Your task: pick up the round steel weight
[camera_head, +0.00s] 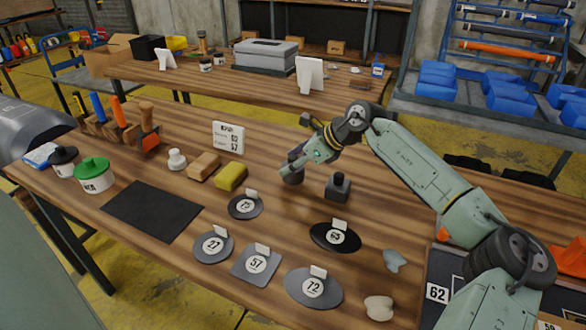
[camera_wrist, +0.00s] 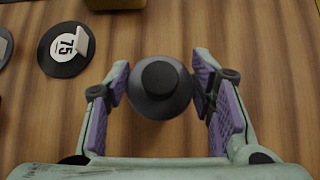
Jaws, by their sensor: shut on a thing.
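The round steel weight (camera_head: 292,174) is dark grey with a knob on top. In the wrist view the weight (camera_wrist: 160,104) sits between the two purple-padded fingers, seen from above. My gripper (camera_head: 297,165) is shut on it; the gripper's fingers also show in the wrist view (camera_wrist: 160,88). In the head view the fingers hide part of the weight, and I cannot tell whether its base touches the table. A square dark weight (camera_head: 338,189) with a knob stands just to its right, apart from it.
The wooden table (camera_head: 185,243) carries numbered dark pads, including a round one marked 75 (camera_wrist: 66,48), and a black mat (camera_head: 153,211). A yellow sponge (camera_head: 231,177), a wooden block (camera_head: 203,166) and a white number card (camera_head: 229,138) stand left of my gripper.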

